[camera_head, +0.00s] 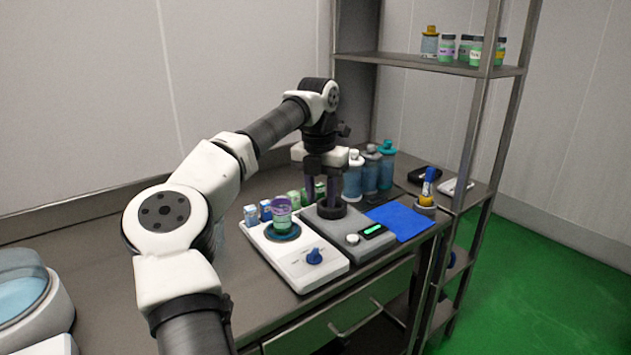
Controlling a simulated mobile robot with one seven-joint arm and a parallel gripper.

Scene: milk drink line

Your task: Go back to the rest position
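My arm reaches from the lower left over the bench. My gripper (322,203) points down over the grey device (352,240) with a lit green display. Its two dark fingers stand apart, with no object clearly visible between them. The fingertips are close to a dark round plate (331,210) on that device; whether they touch it I cannot tell. To the left, a clear cup with a purple rim and green contents (282,216) stands on the round plate of a white device (296,258) with a blue knob.
Several bottles (387,168) stand behind the gripper, and small boxes (252,215) behind the white device. A blue mat (400,221) and a yellow-and-blue item in a holder (427,190) are at right. A metal shelf rack (425,64) rises behind. A rounded machine (25,295) stands lower left.

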